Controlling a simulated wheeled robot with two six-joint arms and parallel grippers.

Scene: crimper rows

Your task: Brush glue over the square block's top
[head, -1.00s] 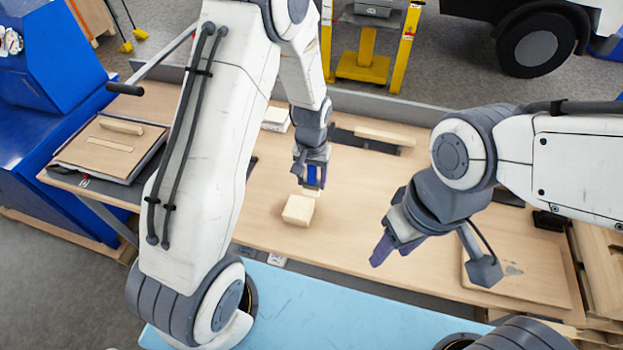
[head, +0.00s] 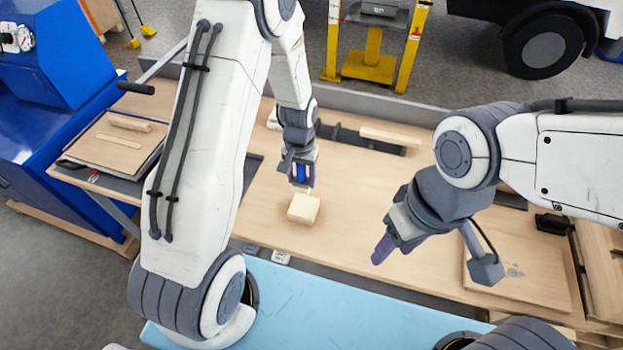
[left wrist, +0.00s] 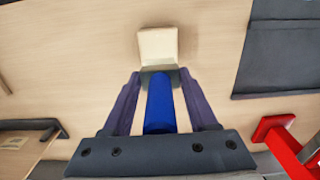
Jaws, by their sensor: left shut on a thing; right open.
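The square block (head: 303,208), pale wood, lies on the workbench near the middle of the head view. It also shows in the left wrist view (left wrist: 158,47), straight ahead of the fingers. My left gripper (head: 302,178) is shut on a blue-handled tool (left wrist: 160,106), seemingly the glue brush, just behind the block in the head view. The brush's tip is at the block's near edge in the left wrist view; I cannot tell whether it touches. My right gripper (head: 388,250) is open and empty, above the bench to the right of the block.
The wooden workbench (head: 370,220) is clear around the block. A wooden strip (head: 390,136) lies on a dark base at the back. A board (head: 530,270) lies at the right. A red thing (left wrist: 285,142) shows in the left wrist view.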

